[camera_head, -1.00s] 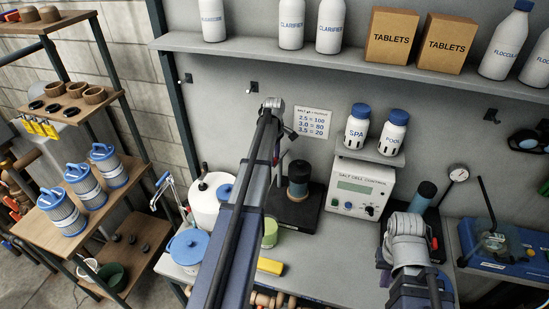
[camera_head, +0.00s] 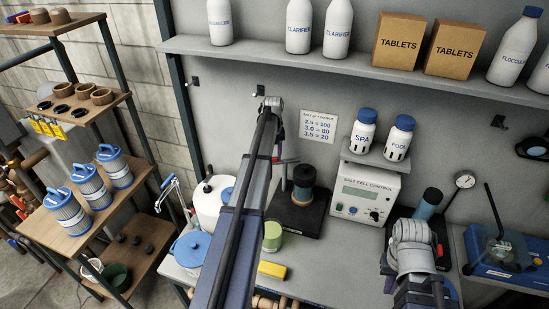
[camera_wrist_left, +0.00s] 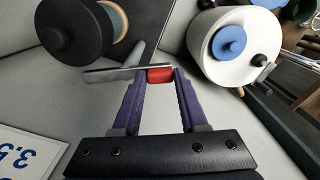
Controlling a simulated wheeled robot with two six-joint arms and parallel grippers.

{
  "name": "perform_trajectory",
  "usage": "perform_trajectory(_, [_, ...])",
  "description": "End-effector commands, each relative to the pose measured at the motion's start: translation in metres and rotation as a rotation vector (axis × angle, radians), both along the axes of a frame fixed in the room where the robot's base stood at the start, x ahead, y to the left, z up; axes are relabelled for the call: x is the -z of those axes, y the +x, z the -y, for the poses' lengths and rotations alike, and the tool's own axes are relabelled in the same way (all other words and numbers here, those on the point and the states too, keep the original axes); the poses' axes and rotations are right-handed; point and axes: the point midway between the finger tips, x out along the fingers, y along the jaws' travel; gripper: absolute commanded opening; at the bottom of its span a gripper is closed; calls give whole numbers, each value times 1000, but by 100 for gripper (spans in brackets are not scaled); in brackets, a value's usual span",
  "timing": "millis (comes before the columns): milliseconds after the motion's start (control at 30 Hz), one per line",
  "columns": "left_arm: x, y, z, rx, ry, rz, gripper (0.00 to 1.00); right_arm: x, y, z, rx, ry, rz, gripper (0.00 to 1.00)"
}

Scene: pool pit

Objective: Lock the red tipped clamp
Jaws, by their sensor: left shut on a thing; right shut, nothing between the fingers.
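The red tip (camera_wrist_left: 158,75) of a silver clamp lever (camera_wrist_left: 110,74) sits between the purple fingers of my left gripper (camera_wrist_left: 157,80) in the left wrist view. The gripper is shut on this tip. The lever runs out to the left of the fingers, beside a grey post. In the head view my left gripper (camera_head: 277,155) is at the back of the bench, left of a dark spool-like cylinder (camera_head: 303,185); the arm hides most of the clamp. My right gripper (camera_head: 388,262) is low at the right, mostly hidden behind its own wrist, shut and empty.
A white drum (camera_wrist_left: 232,46) with a blue cap is close to the right of the left fingers. A salt cell control box (camera_head: 366,192) stands right of the spool. A printed card (camera_head: 318,127) is on the wall. A green jar (camera_head: 272,236) and yellow block (camera_head: 272,270) lie nearer.

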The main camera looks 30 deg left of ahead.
Motion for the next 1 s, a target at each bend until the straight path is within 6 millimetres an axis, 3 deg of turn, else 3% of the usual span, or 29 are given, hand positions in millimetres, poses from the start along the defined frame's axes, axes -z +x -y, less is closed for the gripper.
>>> perform_trajectory(500, [0, 16, -9, 383, 0, 0, 0, 0, 0, 0, 0, 0, 0, 0])
perform_trajectory(1000, [0, 21, -11, 497, 0, 0, 0, 0, 0, 0, 0, 0, 0, 0])
